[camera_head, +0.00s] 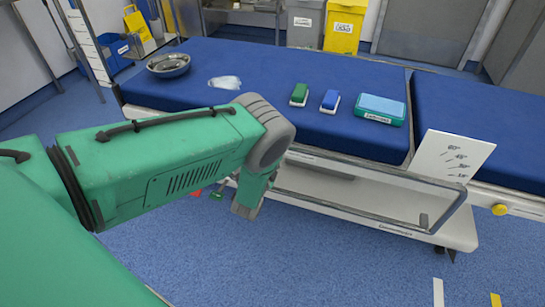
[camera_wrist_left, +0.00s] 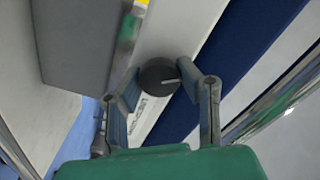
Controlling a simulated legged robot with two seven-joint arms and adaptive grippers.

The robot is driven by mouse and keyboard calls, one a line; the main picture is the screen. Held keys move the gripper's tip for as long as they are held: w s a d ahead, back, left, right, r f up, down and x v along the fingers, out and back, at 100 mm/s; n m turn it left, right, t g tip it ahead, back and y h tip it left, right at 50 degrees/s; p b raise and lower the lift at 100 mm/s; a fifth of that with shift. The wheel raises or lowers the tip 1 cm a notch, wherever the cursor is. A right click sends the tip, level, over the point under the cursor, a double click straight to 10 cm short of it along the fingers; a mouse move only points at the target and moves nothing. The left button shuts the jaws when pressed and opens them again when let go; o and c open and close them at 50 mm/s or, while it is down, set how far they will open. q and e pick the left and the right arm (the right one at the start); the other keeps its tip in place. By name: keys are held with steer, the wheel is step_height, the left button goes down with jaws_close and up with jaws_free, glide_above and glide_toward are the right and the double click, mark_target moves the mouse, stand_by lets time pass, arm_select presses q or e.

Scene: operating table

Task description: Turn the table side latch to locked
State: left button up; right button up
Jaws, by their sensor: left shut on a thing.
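The side latch shows in the left wrist view as a round dark knob (camera_wrist_left: 158,79) on the pale side rail (camera_wrist_left: 180,30) of the table. A short white line on the knob's face points to the right in that picture. My left gripper (camera_wrist_left: 161,86) has one finger on each side of the knob and is shut on it. In the head view my left arm reaches to the near side of the operating table (camera_head: 330,143), and the gripper (camera_head: 246,204) points down there. The latch is hidden in the head view. My right gripper is not in view.
On the blue table top lie a metal bowl (camera_head: 168,65), a clear plastic item (camera_head: 225,82), a green brush (camera_head: 299,94), a blue brush (camera_head: 330,101) and a blue box (camera_head: 380,109). A metal side rail (camera_head: 350,212) and a white angle card (camera_head: 452,156) are to the right.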

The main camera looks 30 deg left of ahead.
arm_select(q)
steer(key=shift+s+d+f+m+b, duration=0.15)
steer(key=shift+m+b, duration=0.55)
steer(key=shift+m, duration=1.05)
steer(key=shift+d+f+m+b, duration=0.2)
steer(key=shift+m+b, duration=0.5)
steer(key=shift+m, duration=1.05)
steer(key=shift+f, duration=0.15)
steer(key=o, duration=1.2)
steer(key=shift+r, duration=0.25)
steer(key=v, duration=1.2)
steer(key=shift+f, duration=0.1)
